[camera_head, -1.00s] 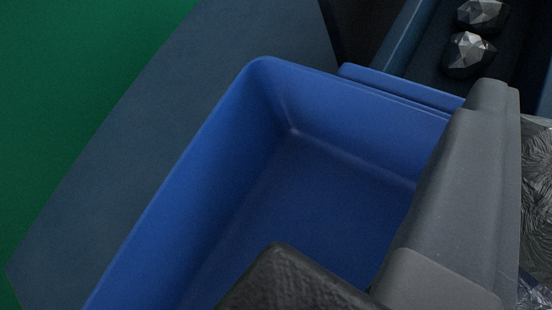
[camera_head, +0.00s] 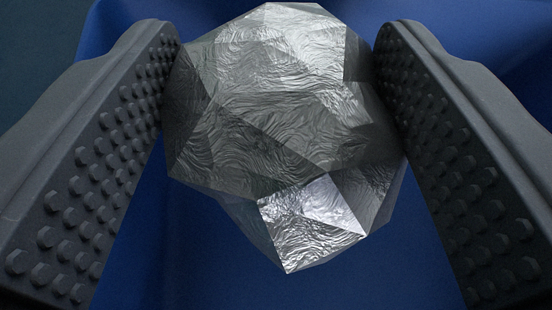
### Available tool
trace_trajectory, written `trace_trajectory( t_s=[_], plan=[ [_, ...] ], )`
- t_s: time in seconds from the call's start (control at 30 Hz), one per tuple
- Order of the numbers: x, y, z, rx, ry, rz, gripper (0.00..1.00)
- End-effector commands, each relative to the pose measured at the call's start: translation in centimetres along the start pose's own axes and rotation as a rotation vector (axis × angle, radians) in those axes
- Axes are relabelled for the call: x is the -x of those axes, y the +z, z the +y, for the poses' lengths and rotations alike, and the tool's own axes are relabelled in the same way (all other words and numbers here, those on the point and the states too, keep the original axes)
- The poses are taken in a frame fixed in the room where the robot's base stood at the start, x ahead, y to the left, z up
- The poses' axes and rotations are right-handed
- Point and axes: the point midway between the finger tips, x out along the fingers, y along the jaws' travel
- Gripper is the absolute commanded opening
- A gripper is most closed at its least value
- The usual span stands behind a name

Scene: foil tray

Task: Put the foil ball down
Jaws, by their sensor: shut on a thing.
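The foil ball (camera_head: 285,120) is a large, faceted, crumpled silver lump in the upper middle of the view. My gripper (camera_head: 280,85) is shut on it, with one dark studded finger pressed against its left side and the other against its right side. Behind and below the ball is the blue inside of a bin (camera_head: 260,280). The ball looks to be held over the bin, but how high above its floor I cannot tell. The ball and fingers hide much of the bin.
Blue bin surface fills the background between and below the fingers. A dark strip outside the bin (camera_head: 40,40) shows at the upper left. No other foil pieces show now.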

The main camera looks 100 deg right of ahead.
Motion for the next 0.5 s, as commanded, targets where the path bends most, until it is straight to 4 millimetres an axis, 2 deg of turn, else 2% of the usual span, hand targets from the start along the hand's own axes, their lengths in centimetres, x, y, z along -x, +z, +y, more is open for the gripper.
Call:
trace_trajectory(
  t_s=[0.1,0.37,0.5],
  plan=[
    [-0.8,1.5,0.0,0.003,0.002,0.001,0.19],
    [-1.8,3.1,0.1,0.003,0.006,0.001,0.19],
    [-2.9,5.1,0.1,0.002,0.005,0.000,0.19]
  ],
)
